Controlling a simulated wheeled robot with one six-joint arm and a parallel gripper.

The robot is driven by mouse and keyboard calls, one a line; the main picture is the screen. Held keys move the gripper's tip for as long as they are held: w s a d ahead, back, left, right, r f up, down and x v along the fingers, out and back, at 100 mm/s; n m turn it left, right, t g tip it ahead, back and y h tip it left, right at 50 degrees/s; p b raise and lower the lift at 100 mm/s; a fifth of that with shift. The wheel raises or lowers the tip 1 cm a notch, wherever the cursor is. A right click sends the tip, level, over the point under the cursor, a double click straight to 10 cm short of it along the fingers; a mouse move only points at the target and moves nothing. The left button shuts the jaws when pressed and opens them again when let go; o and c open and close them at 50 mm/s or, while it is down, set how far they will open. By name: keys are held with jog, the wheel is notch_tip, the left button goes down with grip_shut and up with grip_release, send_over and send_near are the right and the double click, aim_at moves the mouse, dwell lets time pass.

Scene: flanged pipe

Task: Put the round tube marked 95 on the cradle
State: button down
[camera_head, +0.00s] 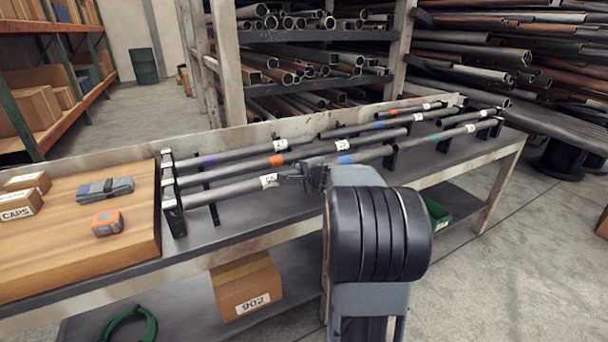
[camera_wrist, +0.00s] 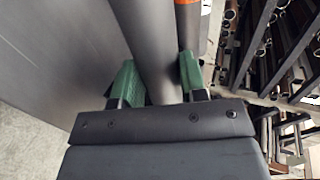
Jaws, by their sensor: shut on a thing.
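My gripper (camera_head: 314,177) is at the front row of tubes on the bench. In the wrist view its green fingers (camera_wrist: 160,78) are shut around a plain grey round tube (camera_wrist: 152,40). In the head view the front tube (camera_head: 225,192) runs left from my gripper and carries a white label that seems to read 95, though it is small. Its left end is at a black upright rack (camera_head: 173,207). My wrist hides part of the row. Black brackets (camera_head: 390,158) stand under tubes farther right; I cannot tell which support is the cradle.
An orange-banded tube (camera_head: 240,167) lies close behind the held one. A purple-banded tube (camera_head: 235,155) lies behind that. More banded tubes lie right on the bench. A wooden board (camera_head: 75,245) with boxes and tools takes the left end. Stocked pipe shelves (camera_head: 310,35) stand behind.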

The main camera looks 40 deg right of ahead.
jog(key=c, duration=0.9)
grip_release()
jog(key=o, duration=0.3)
jog(key=shift+f, duration=0.15)
jog(key=p+v, duration=0.2)
jog(key=v, duration=1.2)
